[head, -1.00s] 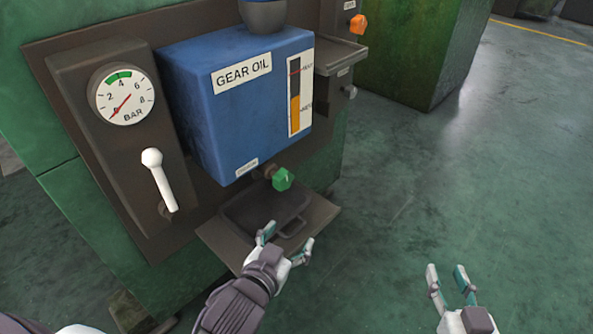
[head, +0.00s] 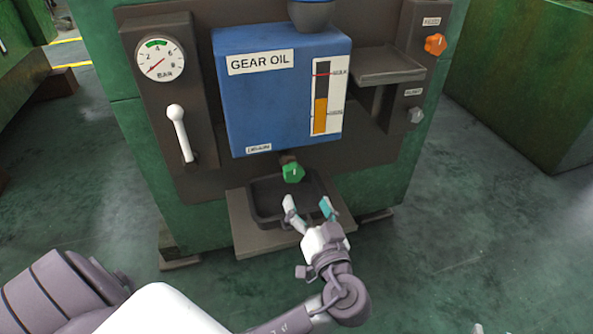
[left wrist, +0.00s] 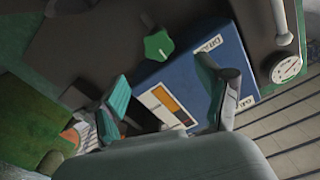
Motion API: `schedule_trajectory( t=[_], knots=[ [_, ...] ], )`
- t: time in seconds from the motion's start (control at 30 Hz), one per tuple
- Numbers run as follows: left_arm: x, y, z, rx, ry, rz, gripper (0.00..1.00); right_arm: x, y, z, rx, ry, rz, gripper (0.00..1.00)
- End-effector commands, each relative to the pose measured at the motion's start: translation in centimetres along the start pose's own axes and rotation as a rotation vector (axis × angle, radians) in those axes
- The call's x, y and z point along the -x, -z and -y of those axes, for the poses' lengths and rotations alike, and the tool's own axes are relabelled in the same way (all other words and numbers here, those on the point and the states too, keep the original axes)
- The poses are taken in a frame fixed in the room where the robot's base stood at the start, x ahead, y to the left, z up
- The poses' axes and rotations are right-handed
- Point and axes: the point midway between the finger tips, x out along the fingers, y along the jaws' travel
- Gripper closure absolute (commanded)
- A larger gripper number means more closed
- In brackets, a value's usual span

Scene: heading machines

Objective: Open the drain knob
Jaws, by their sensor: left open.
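The green drain knob (head: 293,172) sits on a short pipe under the blue gear oil tank (head: 275,95), just right of the drain label (head: 259,148). In the left wrist view the knob (left wrist: 158,46) shows beyond the fingers, with a pale mark on its face. My left gripper (head: 309,207) is open and empty. Its fingertips are below the knob in the head view, over the drip tray, and apart from the knob. In the left wrist view the fingers (left wrist: 165,85) are spread. Only a small pale tip of my right arm shows at the bottom edge of the head view.
A dark drip tray (head: 262,217) rests on a ledge (head: 243,230) below the knob. A white lever (head: 179,132) and pressure gauge (head: 160,59) are at left. An orange knob (head: 435,44), grey knob (head: 416,115) and shelf (head: 388,76) are at right.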

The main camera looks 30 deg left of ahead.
Motion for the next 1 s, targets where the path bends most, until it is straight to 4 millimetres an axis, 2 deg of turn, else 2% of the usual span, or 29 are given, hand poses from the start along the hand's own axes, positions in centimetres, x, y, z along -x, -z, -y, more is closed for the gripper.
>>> schedule_trajectory(
  t=[0.3, 0.5, 0.7, 0.97, 1.0],
  knots=[
    [-6.9, -0.1, 0.0, -0.003, 0.001, -0.003, 0.23, -0.3, 2.7, 0.4, 0.000, 0.009, -0.156, 0.60],
    [-10.0, 0.0, 0.0, -0.002, -0.001, -0.002, 0.23, -0.3, 4.2, 0.6, -0.001, 0.014, -0.240, 0.60],
    [-11.3, -0.1, -0.1, -0.002, -0.003, 0.000, 0.23, -0.2, 5.0, 0.7, -0.001, 0.016, -0.280, 0.60],
    [-11.4, -0.1, -0.1, -0.002, -0.003, 0.001, 0.23, -0.1, 5.1, 0.7, -0.001, 0.016, -0.284, 0.60],
    [-11.4, -0.1, -0.1, -0.002, -0.003, 0.001, 0.27, -0.1, 5.1, 0.7, -0.001, 0.016, -0.284, 0.60]
  ],
)
